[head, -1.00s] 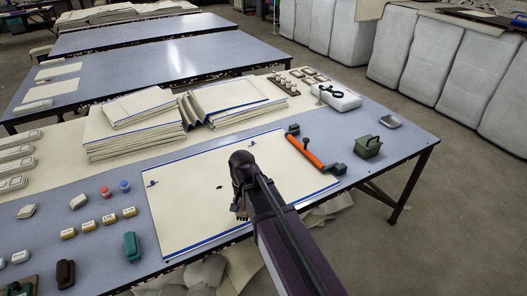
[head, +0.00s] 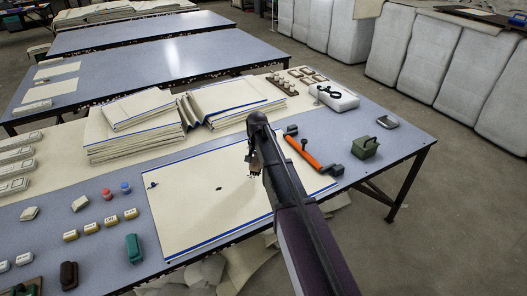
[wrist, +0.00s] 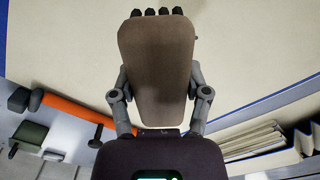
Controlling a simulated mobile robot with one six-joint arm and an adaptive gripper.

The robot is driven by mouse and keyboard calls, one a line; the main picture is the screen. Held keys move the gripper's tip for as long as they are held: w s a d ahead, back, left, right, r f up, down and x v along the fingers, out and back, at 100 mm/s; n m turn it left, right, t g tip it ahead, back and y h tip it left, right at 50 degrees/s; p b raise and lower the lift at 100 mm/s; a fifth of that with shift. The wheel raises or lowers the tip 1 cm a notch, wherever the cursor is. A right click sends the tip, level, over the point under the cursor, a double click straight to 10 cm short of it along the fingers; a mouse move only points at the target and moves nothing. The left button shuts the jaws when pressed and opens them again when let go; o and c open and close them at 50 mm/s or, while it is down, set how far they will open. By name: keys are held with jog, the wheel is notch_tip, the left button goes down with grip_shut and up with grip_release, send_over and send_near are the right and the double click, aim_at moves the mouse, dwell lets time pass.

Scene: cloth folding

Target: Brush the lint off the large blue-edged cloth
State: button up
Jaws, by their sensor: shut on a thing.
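The large blue-edged cloth (head: 190,225) lies flat on the near table in the head view. A dark speck of lint (head: 219,188) shows near its middle, and a small blue-dark mark (head: 153,185) shows near its left edge. My gripper (head: 254,164) is over the right part of the cloth. In the wrist view its two grey fingers flank a brown flat-backed brush (wrist: 157,70) with black tufts at its far end, and they are shut on it. The cloth (wrist: 240,50) shows behind the brush. I cannot tell whether the tufts touch it.
An orange-handled tool (head: 303,152) lies right of the cloth, with a green box (head: 365,147) beyond it. Stacks of folded cloths (head: 135,130) stand behind. Small blocks, a red jar (head: 106,193) and a green item (head: 134,248) sit on the left.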

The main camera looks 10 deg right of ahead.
jog(key=w+d, duration=0.2)
jog(key=w, duration=0.1)
jog(key=w+d, duration=0.1)
jog(key=shift+w+r, duration=0.2)
jog(key=shift+r, duration=0.15)
jog(key=shift+f, duration=0.1)
